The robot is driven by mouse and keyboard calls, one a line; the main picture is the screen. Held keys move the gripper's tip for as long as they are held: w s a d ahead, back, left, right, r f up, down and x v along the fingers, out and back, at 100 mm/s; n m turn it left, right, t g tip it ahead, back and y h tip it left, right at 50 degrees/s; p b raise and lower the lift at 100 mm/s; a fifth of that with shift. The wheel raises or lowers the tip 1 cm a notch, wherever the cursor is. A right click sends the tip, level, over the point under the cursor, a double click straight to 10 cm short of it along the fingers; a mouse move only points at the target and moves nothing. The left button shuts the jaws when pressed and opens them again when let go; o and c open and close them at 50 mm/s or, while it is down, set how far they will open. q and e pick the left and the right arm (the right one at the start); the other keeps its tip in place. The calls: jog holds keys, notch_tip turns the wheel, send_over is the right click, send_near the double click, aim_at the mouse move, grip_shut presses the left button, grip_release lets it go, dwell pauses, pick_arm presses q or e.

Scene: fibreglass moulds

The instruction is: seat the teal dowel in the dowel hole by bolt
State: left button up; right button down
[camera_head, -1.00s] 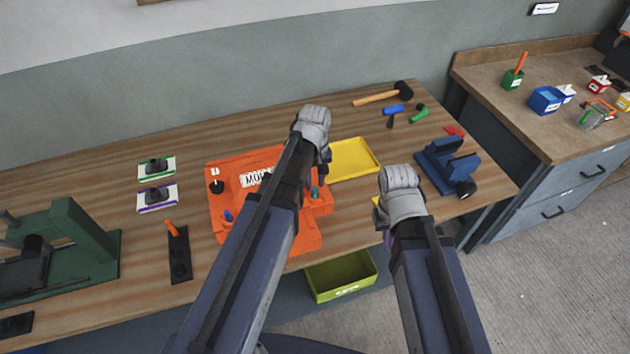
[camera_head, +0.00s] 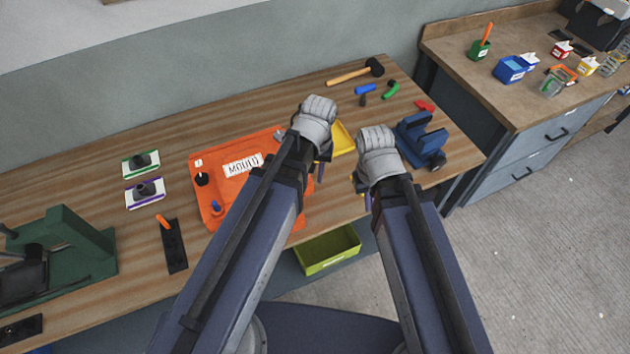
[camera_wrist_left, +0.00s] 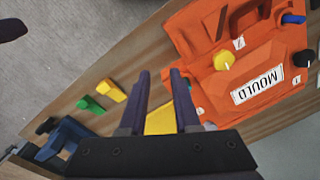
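The orange mould (camera_head: 232,180) lies on the bench, partly behind my left arm. In the left wrist view the mould (camera_wrist_left: 200,35) carries a yellow knob (camera_wrist_left: 224,61), a black knob (camera_wrist_left: 303,58) and a blue peg (camera_wrist_left: 292,18). I cannot make out the teal dowel clearly; a tiny teal spot (camera_wrist_left: 188,83) shows beside a finger at the mould's edge. The hole by the bolt cannot be picked out. My left gripper (camera_wrist_left: 160,76) is open, nothing seen between its fingers, by the mould's right side. My right gripper (camera_head: 367,200) is near the bench's front edge, its fingers mostly hidden.
A yellow tray (camera_head: 343,138) lies behind my left gripper. A blue vise (camera_head: 421,140) stands to the right, a hammer (camera_head: 352,74) at the back. A green press (camera_head: 65,250) is at far left. A lime bin (camera_head: 328,250) sits below the bench's front edge.

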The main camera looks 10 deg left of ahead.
pick_arm(q)
jog(key=s+d+m, duration=0.3)
jog(key=s+m, duration=0.1)
jog(key=s, duration=0.2)
jog(key=shift+s+d+m, duration=0.2)
jog(key=shift+s+m, duration=0.05)
jog(key=shift+m, duration=0.05)
notch_tip(320, 180, down, 8)
jog(key=b, duration=0.8)
jog(key=shift+a, duration=0.1)
dwell(0.3)
